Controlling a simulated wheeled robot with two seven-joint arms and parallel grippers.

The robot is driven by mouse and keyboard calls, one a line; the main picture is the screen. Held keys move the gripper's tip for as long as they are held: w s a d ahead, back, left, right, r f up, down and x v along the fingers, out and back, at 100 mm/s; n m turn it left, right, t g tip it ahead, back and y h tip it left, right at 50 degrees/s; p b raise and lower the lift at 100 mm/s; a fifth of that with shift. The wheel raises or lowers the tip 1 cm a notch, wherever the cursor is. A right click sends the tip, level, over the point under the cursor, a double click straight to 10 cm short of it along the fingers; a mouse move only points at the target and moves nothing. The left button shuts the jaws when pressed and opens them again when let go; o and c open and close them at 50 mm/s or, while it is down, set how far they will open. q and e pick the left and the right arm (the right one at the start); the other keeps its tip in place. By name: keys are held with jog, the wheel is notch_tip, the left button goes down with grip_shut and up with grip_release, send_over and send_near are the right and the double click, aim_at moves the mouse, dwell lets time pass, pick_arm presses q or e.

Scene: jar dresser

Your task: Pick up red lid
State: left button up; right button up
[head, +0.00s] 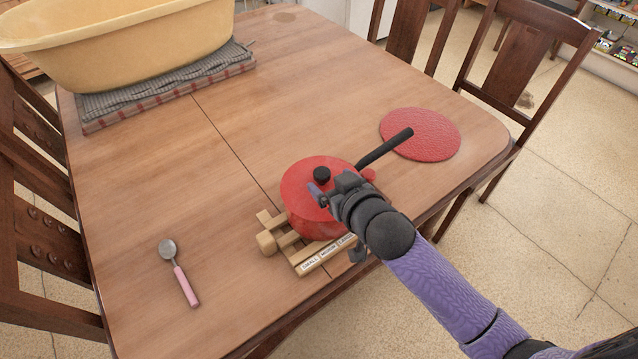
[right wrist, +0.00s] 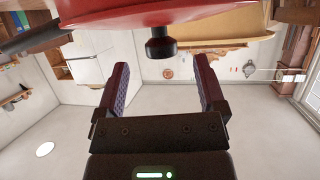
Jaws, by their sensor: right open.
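The red lid (head: 303,178) sits on a red pot (head: 306,222) with a long black handle (head: 385,148). Its black knob (head: 322,174) points up. My right gripper (head: 322,190) is at the lid's right side, close to the knob. In the right wrist view the lid (right wrist: 200,20) fills the top edge, and its knob (right wrist: 160,45) lies ahead of the gap between the two open, empty fingers (right wrist: 160,65). The knob appears apart from both fingers. My right gripper hides part of the lid and pot. My left gripper is not in view.
The pot rests on or against a wooden slatted stand (head: 268,240) near the table edge. A round red mat (head: 430,142) lies behind to the right. A pink-handled spoon (head: 184,285) lies left. A yellow basin (head: 120,50) stands on folded cloths (head: 165,90). The table's middle is clear.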

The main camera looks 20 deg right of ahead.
aim_at(324, 175)
jog(key=b+x, duration=0.1)
jog(key=x, duration=0.2)
jog(key=shift+w+a+f, duration=0.1)
jog(key=shift+w+f, duration=0.2)
jog(key=shift+w, duration=0.3)
jog(key=shift+r, duration=0.1)
jog(key=c, duration=1.1)
grip_shut()
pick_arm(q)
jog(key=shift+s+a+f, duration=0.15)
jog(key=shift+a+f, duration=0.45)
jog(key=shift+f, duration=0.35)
pick_arm(e)
jog(key=shift+r, duration=0.1)
